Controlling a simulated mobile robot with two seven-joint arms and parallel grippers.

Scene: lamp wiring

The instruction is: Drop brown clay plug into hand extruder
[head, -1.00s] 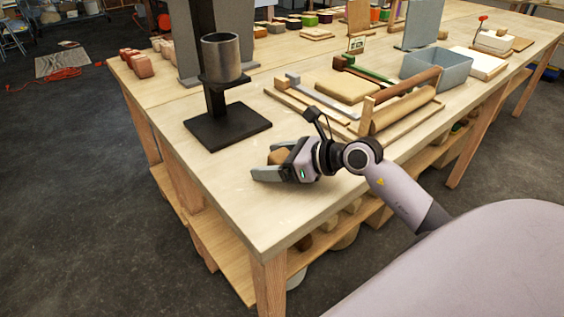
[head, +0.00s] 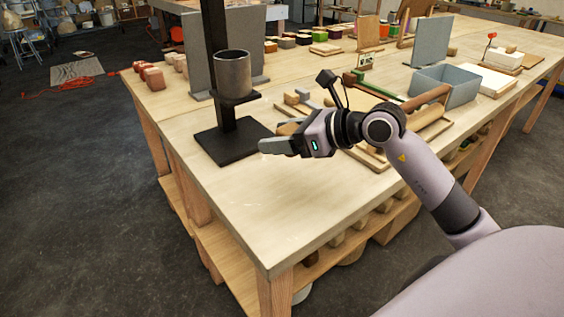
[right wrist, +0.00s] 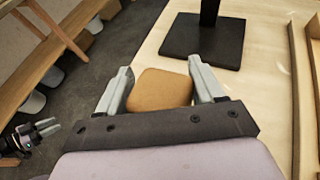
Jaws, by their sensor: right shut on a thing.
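The brown clay plug (right wrist: 160,90) is a rounded block between the two fingers of my right gripper (right wrist: 163,82). In the head view my right gripper (head: 274,138) is shut on the plug (head: 289,128), which is partly hidden by the near finger. It is above the table, in front and to the right of the extruder. The hand extruder has an upright, open-topped grey metal cylinder (head: 232,75) on a black stand with a flat base (head: 222,150). The base also shows in the right wrist view (right wrist: 190,42). My left gripper (right wrist: 47,127) is small at the lower left there, its fingers seemingly apart.
The wooden table (head: 245,205) is clear at its near left part. A board with a wooden roller (head: 428,95) is behind my right arm. A grey-blue bin (head: 455,82) stands farther right. Reddish blocks (head: 150,75) sit at the far left edge.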

